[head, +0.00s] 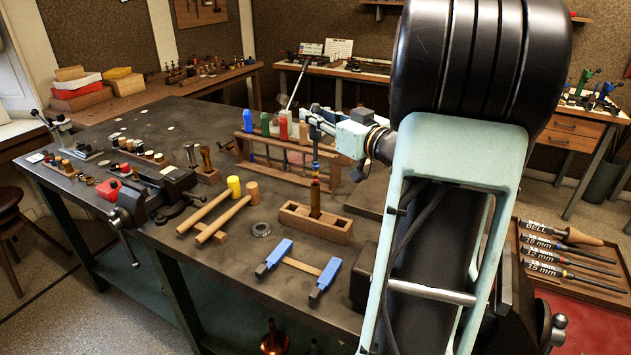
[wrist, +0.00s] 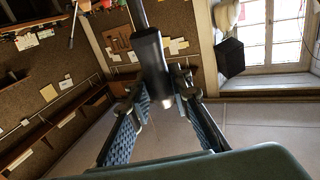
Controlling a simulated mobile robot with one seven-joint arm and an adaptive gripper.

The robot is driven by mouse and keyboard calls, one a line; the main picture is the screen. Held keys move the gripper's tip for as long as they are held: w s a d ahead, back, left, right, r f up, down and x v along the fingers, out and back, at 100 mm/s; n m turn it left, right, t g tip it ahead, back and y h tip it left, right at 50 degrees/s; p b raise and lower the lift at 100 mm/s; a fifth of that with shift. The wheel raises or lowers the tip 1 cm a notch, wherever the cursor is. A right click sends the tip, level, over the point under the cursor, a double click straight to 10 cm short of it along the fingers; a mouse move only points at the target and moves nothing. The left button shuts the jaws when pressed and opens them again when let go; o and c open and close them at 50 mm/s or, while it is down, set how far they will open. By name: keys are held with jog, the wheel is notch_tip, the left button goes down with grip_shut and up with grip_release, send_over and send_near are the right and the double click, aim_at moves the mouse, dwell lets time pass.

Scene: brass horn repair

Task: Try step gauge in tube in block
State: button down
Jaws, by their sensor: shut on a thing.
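The wooden block (head: 332,236) stands on the dark bench, with the brass tube (head: 315,199) upright in it. My gripper (head: 314,122) is above the block and shut on the step gauge (head: 315,152), which hangs upright in line with the tube. The gauge's lower end meets the tube's top in the head view; I cannot tell how far it is inside. In the wrist view the gauge's black handle (wrist: 152,65) sits between my two fingers, and a grey rod runs from it. The tube and block do not show there.
A wooden rack (head: 270,155) with coloured handles stands close behind the gripper. A vise (head: 150,195) is at left; a labelled gauge tray (head: 570,285) is at right.

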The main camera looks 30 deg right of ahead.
jog(key=shift+r+p, duration=2.9)
jog(key=shift+r, duration=0.7)
jog(key=shift+s+f, duration=0.1)
